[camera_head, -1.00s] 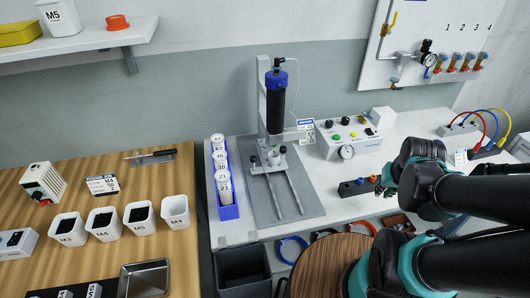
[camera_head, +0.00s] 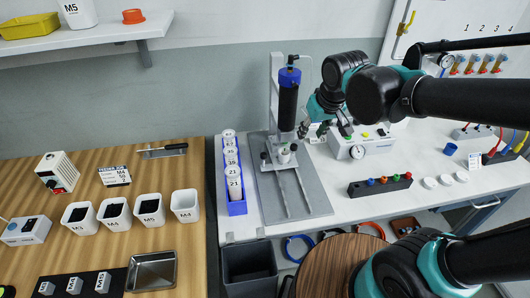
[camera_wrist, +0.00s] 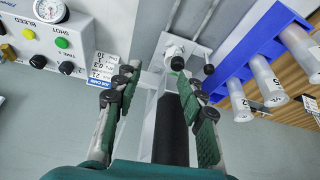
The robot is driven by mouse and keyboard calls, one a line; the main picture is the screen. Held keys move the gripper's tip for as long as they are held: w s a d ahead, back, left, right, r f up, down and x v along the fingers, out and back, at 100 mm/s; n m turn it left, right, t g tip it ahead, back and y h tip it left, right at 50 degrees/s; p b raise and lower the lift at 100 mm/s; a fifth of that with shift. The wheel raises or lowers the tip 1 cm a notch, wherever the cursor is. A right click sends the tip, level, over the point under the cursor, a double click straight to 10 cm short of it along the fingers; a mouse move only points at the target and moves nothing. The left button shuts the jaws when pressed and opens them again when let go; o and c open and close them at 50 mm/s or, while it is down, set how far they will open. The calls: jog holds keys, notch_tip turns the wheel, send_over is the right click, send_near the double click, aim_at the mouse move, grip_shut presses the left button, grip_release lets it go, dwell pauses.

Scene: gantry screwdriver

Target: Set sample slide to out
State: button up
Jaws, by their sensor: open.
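The dispensing stand has a grey base plate (camera_head: 300,196) with two metal rails (camera_head: 304,188) running to its front. A small white carriage (camera_head: 283,155) with dark knobs sits at the back end of the rails, below the black cylinder (camera_head: 288,101); I take it for the sample slide. It also shows in the wrist view as a white block (camera_wrist: 187,50). My gripper (camera_head: 324,132) is open and empty, just right of the column. In the wrist view, the fingertips (camera_wrist: 154,76) spread below the carriage, with the right fingertip close to a dark knob. Whether they touch is unclear.
A blue rack (camera_head: 236,207) of numbered tubes stands left of the base plate. The control box (camera_head: 357,148) with gauge and buttons is close on the right. A black holder (camera_head: 380,185) with coloured knobs lies in front of it.

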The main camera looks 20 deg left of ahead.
jog(key=n, duration=0.2)
send_near(264, 154)
jog(key=shift+g+y, duration=0.3)
jog(key=shift+y, duration=0.1)
jog(key=x, duration=0.8)
jog(key=shift+w+d+f, duration=0.25)
jog(key=shift+d, duration=0.1)
grip_shut()
